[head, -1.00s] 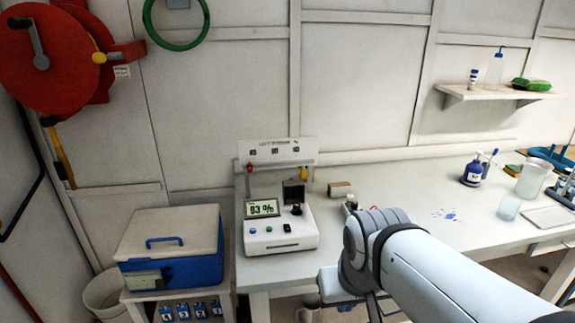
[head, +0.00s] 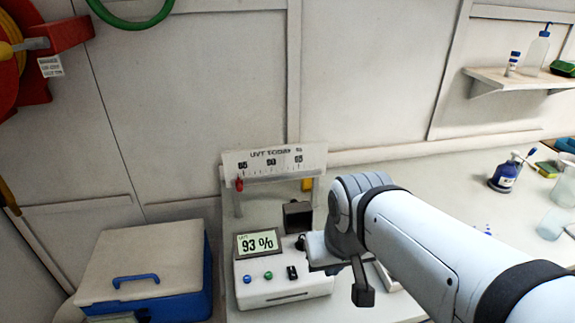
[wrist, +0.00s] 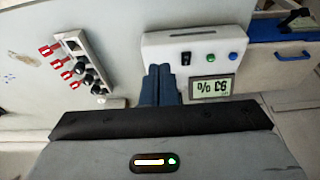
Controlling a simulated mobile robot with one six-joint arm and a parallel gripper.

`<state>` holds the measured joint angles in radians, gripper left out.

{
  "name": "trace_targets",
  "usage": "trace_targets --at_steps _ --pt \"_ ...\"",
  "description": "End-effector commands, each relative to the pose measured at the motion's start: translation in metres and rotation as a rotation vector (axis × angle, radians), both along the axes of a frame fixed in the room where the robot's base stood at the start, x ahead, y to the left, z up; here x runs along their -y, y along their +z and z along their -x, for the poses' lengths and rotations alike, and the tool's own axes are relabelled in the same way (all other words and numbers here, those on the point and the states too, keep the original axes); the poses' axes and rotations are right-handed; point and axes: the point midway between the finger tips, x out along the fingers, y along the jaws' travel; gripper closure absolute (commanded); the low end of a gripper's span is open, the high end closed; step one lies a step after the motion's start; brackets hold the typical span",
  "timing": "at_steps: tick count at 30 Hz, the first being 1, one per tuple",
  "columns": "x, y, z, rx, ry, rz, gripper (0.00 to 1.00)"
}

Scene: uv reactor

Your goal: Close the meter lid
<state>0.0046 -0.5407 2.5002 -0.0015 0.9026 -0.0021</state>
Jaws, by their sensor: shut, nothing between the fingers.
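The white meter (head: 283,289) stands on the bench in the head view, with its display (head: 257,243) reading 93 %. A dark square flap, which looks like the meter lid (head: 298,216), stands upright at its back right. The meter (wrist: 188,42) also shows upside down in the wrist view; the flap cannot be made out there. My gripper (wrist: 159,69) is shut and empty, its blue-grey fingers overlapping the meter's edge in that view. I cannot tell whether they touch it. In the head view my wrist is just right of the meter.
A scale sign (head: 274,161) stands behind the meter. A blue cooler (head: 150,270) is at the left. A rack with red clips and black knobs (wrist: 85,62) lies beside the meter in the wrist view. A blue bottle (head: 504,177) stands on the bench at the right.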

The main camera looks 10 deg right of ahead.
Motion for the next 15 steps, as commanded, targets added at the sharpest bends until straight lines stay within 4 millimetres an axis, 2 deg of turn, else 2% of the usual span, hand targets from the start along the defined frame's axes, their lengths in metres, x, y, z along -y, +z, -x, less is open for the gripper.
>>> trace_targets --at_steps 7,10,13,15 --pt "0.0 0.0 0.0 0.0 0.0 0.0 1.0" --pt "0.0 0.004 -0.008 0.0 0.0 0.0 1.0" --pt "0.0 0.013 -0.03 -0.003 0.009 -0.001 1.0" --pt "0.001 0.022 -0.056 -0.006 0.009 -0.001 1.0"
